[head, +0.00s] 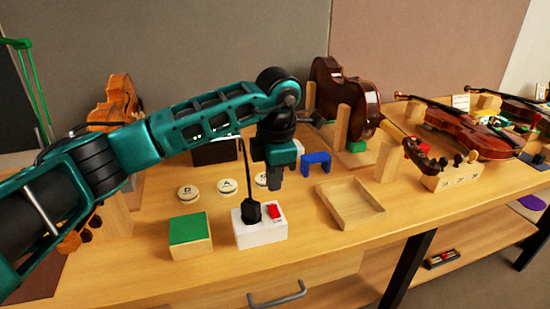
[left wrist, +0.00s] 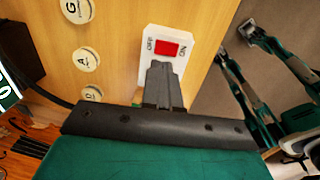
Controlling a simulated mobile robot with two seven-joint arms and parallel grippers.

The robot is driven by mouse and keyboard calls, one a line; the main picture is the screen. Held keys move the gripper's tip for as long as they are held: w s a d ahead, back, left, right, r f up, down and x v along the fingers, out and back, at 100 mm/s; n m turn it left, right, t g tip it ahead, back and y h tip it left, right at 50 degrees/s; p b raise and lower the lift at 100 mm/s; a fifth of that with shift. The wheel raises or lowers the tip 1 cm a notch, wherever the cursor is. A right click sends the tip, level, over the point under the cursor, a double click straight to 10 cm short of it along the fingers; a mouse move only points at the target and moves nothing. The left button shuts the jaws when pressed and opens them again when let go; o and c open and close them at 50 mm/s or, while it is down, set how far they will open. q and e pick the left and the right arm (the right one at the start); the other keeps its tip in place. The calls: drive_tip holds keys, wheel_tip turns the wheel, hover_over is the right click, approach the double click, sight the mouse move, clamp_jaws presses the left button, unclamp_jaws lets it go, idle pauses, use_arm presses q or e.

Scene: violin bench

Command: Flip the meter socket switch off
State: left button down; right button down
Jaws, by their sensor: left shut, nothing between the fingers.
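The meter socket (head: 262,233) is a white box on the bench front. It carries a red rocker switch (head: 274,211) and a black plug (head: 252,211) with a cable. The left wrist view shows the socket's white top (left wrist: 151,36) with OFF and ON labels beside the red switch (left wrist: 167,48). My left gripper (head: 275,184) is shut and empty, pointing down above the switch. In the left wrist view its fingertips (left wrist: 160,68) appear just below the switch; contact cannot be told. The switch's tilt is unclear. Teal arm parts at the wrist view's right are mine; the right gripper's state there is unclear.
A green-topped wooden block (head: 190,234) stands left of the socket. Round lettered discs (head: 227,186) lie behind it. A shallow wooden tray (head: 350,205) is to the right, a blue bridge-shaped piece (head: 316,161) behind. Violins (head: 475,135) lie farther right.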

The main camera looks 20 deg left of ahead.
sight(273, 207)
use_arm(q)
drive_tip(key=f, duration=0.5)
drive_tip(key=shift+w+a+f, duration=0.15)
drive_tip(key=shift+w+f, duration=0.15)
drive_tip(key=shift+f, duration=0.1)
